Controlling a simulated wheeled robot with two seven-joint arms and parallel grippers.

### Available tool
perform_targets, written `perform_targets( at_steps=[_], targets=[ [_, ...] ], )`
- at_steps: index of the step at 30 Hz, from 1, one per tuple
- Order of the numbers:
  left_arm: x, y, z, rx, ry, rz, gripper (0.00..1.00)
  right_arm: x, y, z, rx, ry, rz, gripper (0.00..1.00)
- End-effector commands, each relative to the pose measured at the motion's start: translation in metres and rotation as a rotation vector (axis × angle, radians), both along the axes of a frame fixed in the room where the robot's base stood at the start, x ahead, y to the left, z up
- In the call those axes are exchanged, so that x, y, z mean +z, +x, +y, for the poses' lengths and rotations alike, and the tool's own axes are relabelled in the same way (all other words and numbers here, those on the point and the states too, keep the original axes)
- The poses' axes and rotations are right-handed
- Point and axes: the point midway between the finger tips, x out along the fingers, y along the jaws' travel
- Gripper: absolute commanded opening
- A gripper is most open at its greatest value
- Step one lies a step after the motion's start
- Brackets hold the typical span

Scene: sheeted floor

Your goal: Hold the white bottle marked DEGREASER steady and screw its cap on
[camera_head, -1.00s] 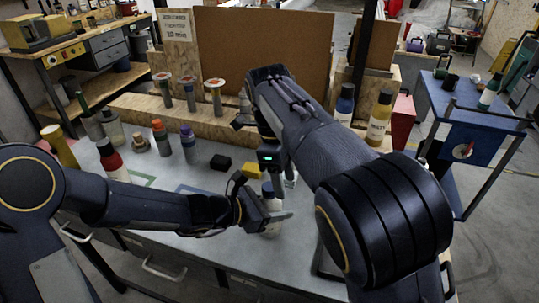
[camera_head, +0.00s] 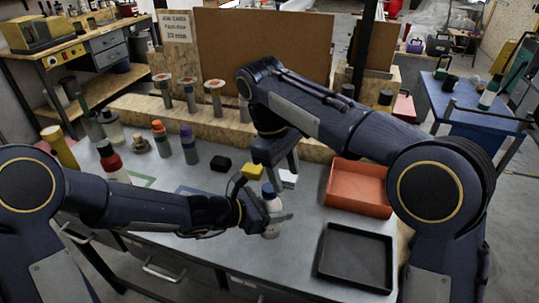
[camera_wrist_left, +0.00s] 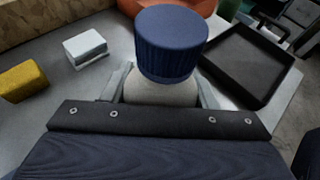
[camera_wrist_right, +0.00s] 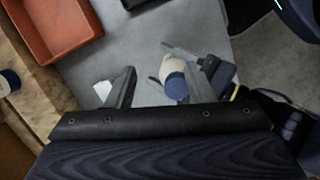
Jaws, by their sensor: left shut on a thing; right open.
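The white bottle (camera_head: 271,222) stands upright on the grey table with its blue cap (camera_head: 268,190) on top. My left gripper (camera_head: 268,215) is shut around its body; the bottle's white shoulder (camera_wrist_left: 160,92) and ribbed blue cap (camera_wrist_left: 171,42) fill the middle of the left wrist view. I cannot read its label. My right gripper (camera_head: 282,165) is open and empty above the table, behind and above the cap. In the right wrist view the blue cap (camera_wrist_right: 176,87) lies between and beyond the open fingers (camera_wrist_right: 160,88), not touched. How tightly the cap sits cannot be told.
An orange bin (camera_head: 358,188) and a black tray (camera_head: 355,257) are on the right of the table. Several other bottles stand at the left.

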Motion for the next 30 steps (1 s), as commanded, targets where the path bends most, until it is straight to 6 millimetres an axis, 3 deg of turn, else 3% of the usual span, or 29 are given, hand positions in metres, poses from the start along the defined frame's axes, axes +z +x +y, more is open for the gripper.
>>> perform_targets(
  at_steps=[6,12,18,30],
  targets=[
    [0.000,0.000,0.000,0.000,0.000,0.000,0.00,0.019,0.003,0.018,0.573,0.151,0.054,0.48],
    [0.000,0.000,0.000,0.000,0.000,0.000,0.00,0.034,0.004,0.028,0.945,0.228,0.055,0.48],
    [0.000,0.000,0.000,0.000,0.000,0.000,0.00,0.040,0.004,0.032,1.092,0.250,0.050,0.48],
    [0.000,0.000,0.000,0.000,0.000,0.000,0.00,0.037,0.004,0.032,1.100,0.250,0.052,0.48]
  ],
)
